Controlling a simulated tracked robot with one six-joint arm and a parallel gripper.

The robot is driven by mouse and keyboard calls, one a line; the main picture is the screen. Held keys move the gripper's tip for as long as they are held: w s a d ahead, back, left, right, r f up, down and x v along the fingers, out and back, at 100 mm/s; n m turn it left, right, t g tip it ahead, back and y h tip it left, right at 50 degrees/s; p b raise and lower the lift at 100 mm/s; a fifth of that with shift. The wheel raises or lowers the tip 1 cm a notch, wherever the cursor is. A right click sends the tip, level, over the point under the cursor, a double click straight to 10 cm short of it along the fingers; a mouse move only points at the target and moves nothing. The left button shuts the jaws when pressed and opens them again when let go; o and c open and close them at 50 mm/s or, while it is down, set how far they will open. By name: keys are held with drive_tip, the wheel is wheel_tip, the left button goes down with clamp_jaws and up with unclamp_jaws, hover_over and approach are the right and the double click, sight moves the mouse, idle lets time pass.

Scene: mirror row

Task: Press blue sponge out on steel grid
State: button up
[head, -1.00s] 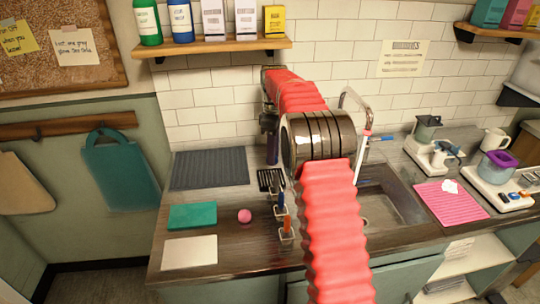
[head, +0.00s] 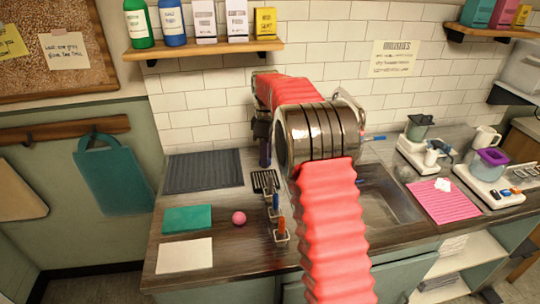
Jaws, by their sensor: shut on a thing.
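My gripper (head: 263,130) is partly hidden behind my arm's large joint, above the back of the counter. It is shut on a narrow dark blue thing (head: 265,154), which looks like the blue sponge and hangs below the jaws. Its lower end is close above or behind the slotted steel grid (head: 263,181); I cannot tell whether they touch. The grid is small and dark and lies on the counter left of the sink.
A grey ribbed mat (head: 203,170), a teal cloth (head: 187,219), a pink ball (head: 239,218) and a white sheet (head: 184,255) lie left of the grid. Small holders (head: 280,232) stand in front of it. The sink (head: 385,200) is to the right, partly behind my arm.

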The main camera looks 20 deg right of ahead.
drive_tip(key=shift+f, duration=2.9)
drive_tip(key=shift+f, duration=0.5)
drive_tip(key=shift+r, duration=0.15)
drive_tip(key=shift+r, duration=3.4)
drive_tip(key=shift+w+f, duration=0.15)
drive_tip(key=shift+f, duration=2.9)
drive_tip(key=shift+f, duration=0.5)
